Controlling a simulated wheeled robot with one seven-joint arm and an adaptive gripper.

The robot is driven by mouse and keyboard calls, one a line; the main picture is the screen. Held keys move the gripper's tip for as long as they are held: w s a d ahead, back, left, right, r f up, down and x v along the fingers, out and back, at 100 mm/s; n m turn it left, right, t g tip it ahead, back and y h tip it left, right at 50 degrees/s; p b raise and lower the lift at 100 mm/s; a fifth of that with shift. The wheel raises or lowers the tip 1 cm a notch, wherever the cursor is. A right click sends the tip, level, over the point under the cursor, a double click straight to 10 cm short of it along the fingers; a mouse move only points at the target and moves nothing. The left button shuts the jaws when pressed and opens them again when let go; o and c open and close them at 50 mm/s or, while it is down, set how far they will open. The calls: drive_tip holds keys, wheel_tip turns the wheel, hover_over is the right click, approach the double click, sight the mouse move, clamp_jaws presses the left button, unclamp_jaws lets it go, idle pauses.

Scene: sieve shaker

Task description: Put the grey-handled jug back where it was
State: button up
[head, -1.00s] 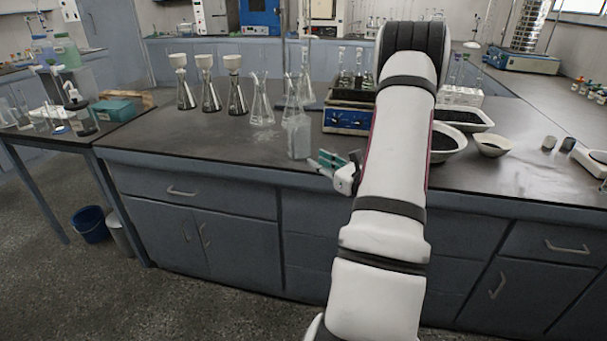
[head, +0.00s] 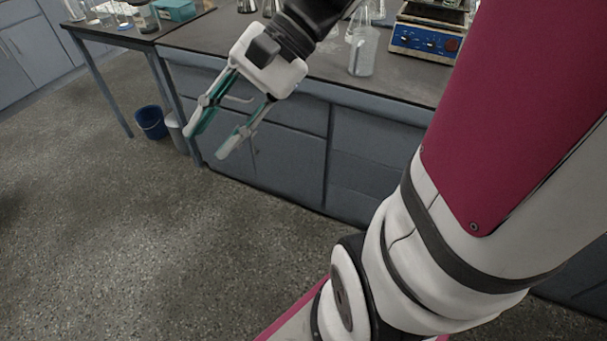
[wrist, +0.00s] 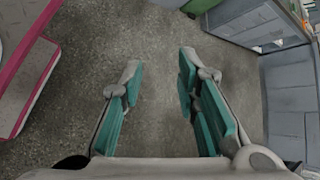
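My gripper (head: 206,144) hangs in front of the bench, over the floor, pointing down and to the left. In the wrist view its teal-padded fingers (wrist: 160,62) are spread apart with only floor between them. It is open and empty. No jug with a grey handle can be made out for certain in either view. A clear glass vessel (head: 362,54) stands near the front edge of the bench, to the right of my gripper; I cannot tell a handle on it.
The dark-topped bench (head: 325,76) carries a blue instrument (head: 422,42) and glass flasks. A side table (head: 110,31) at upper left holds glassware and a teal box (head: 175,10). A blue bin (head: 151,122) stands on the floor. The floor at left is clear.

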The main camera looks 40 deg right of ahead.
drive_tip(key=s+d+f+n+h, duration=0.1)
drive_tip(key=s+d+n+h, duration=0.2)
drive_tip(key=s+n+h, duration=0.6)
drive_tip(key=s+n, duration=0.2)
drive_tip(key=s, duration=0.3)
drive_tip(key=shift+s+d+f+g+h, duration=0.2)
drive_tip(key=shift+s+f+g+h, duration=0.1)
drive_tip(key=shift+s+f+h, duration=0.1)
drive_tip(key=shift+w, duration=0.1)
wheel_tip(320, 180, up, 16)
drive_tip(key=t+p, duration=0.2)
drive_tip(key=p, duration=1.2)
drive_tip(key=shift+f+t, duration=0.2)
drive_tip(key=shift+t, duration=0.2)
drive_tip(key=shift+d, duration=0.1)
